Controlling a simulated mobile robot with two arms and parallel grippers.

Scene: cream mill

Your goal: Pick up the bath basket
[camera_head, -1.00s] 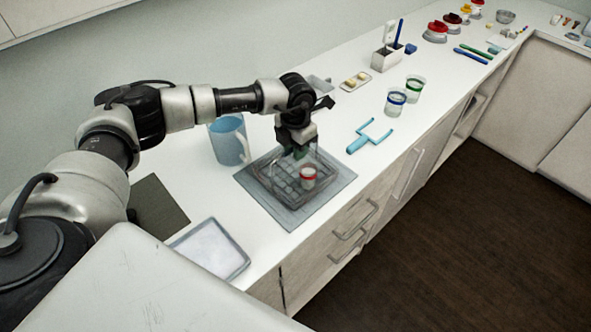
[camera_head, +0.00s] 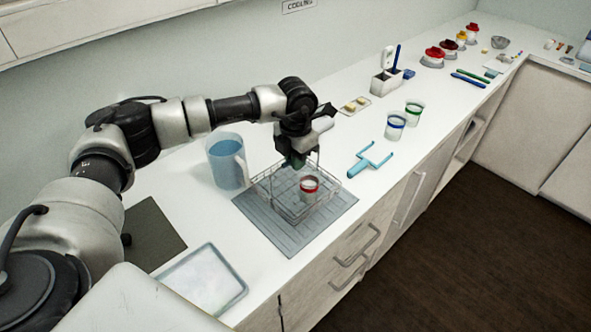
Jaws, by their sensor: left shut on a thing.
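The bath basket (camera_head: 320,205) is a clear, thin-walled open basket with a cup with a red band (camera_head: 309,188) inside it. It is over the ridged grey mat (camera_head: 268,228) and appears slightly raised from it, though the gap is hard to judge. My left gripper (camera_head: 296,163) comes down from above at the basket's far side and is shut on it. The exact grip point is partly hidden by the gripper. My right gripper is not in view.
A blue jug (camera_head: 227,162) stands close left of the basket. A pale tray (camera_head: 203,279) and a dark mat (camera_head: 152,235) lie nearer on the left. A light-blue forked tool (camera_head: 370,160) and banded cups (camera_head: 395,126) are to the right. The counter's front edge is close.

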